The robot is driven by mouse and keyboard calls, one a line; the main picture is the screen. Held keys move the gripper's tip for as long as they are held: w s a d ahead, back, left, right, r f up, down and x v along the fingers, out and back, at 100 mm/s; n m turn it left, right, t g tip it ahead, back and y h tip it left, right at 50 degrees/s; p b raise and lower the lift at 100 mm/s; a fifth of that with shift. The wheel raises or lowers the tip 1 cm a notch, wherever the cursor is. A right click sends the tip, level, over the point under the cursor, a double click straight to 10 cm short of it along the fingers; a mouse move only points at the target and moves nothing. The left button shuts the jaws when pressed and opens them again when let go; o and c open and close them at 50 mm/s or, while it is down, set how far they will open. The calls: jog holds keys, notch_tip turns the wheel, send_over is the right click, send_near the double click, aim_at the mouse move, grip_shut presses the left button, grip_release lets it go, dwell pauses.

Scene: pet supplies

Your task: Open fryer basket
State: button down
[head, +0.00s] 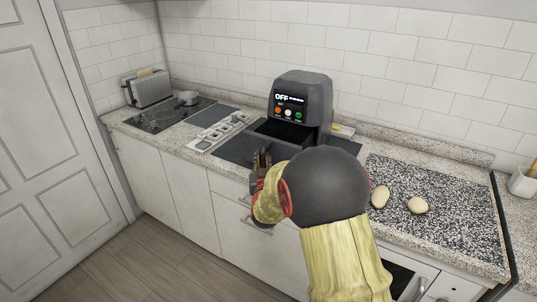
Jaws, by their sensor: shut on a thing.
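The dark grey air fryer (318,91) stands on the counter against the tiled wall. Its front panel reads OFF above orange, white and green buttons. The fryer basket (275,140) projects from the fryer toward the front of the counter, and its dark open inside shows. My gripper (262,158) is at the front of the basket, shut on the basket handle, which the fingers mostly hide. My arm covers the counter to the right of the gripper.
Left of the fryer are a silver toaster (149,88), a small pan (187,98) on a dark hob (160,118) and a light tray (218,132). Two eggs or potatoes (417,205) lie on a speckled board (455,222) at right. Cabinets line the counter front.

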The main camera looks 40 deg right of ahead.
jog(key=c, duration=1.7)
grip_release()
jog(key=v, duration=1.2)
